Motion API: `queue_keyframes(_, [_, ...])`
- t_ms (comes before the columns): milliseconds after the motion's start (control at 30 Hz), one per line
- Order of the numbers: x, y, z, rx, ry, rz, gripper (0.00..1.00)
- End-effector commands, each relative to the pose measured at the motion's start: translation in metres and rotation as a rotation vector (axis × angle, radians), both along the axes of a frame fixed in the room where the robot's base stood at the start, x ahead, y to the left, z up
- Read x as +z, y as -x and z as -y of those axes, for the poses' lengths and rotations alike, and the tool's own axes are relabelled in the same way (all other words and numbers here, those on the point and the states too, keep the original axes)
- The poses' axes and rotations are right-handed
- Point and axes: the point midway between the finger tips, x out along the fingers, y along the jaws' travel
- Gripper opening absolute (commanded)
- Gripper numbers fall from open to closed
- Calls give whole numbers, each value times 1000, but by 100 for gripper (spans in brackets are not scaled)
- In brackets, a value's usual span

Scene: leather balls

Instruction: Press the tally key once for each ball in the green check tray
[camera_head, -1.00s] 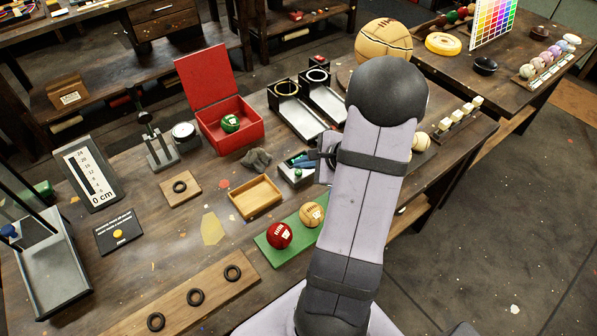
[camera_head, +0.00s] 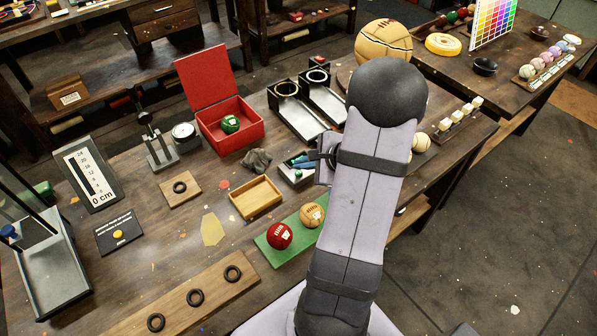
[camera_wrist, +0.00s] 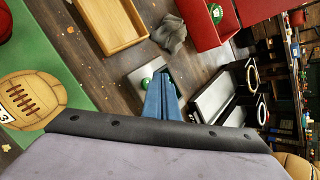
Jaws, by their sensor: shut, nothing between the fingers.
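The green check tray (camera_head: 262,246) lies on the bench, partly hidden behind my arm. A red ball (camera_head: 279,235) and a tan laced ball (camera_head: 312,215) show on it. In the wrist view the tan ball (camera_wrist: 30,98) sits on the green tray (camera_wrist: 88,98), with an edge of the red ball at top left. A small grey box with a green button (camera_head: 298,174) stands beyond the tray; I take it as the tally key. My gripper (camera_head: 297,161) is shut and empty, its blue fingers over the box. In the wrist view the fingertips (camera_wrist: 160,76) are beside the green button (camera_wrist: 146,83); contact is unclear.
An empty wooden tray (camera_head: 255,198) and a grey lump (camera_head: 256,161) lie near the box. An open red box (camera_head: 229,125) holds a green ball (camera_head: 230,123). Two black-and-grey ramps (camera_head: 305,112) stand behind. A black sign (camera_head: 118,232) lies at left.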

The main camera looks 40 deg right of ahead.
Motion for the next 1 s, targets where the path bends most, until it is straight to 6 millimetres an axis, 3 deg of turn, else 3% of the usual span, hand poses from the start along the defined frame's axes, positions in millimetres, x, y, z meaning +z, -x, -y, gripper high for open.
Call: queue_keyframes(1000, [-9,0,0,0,0,0,0])
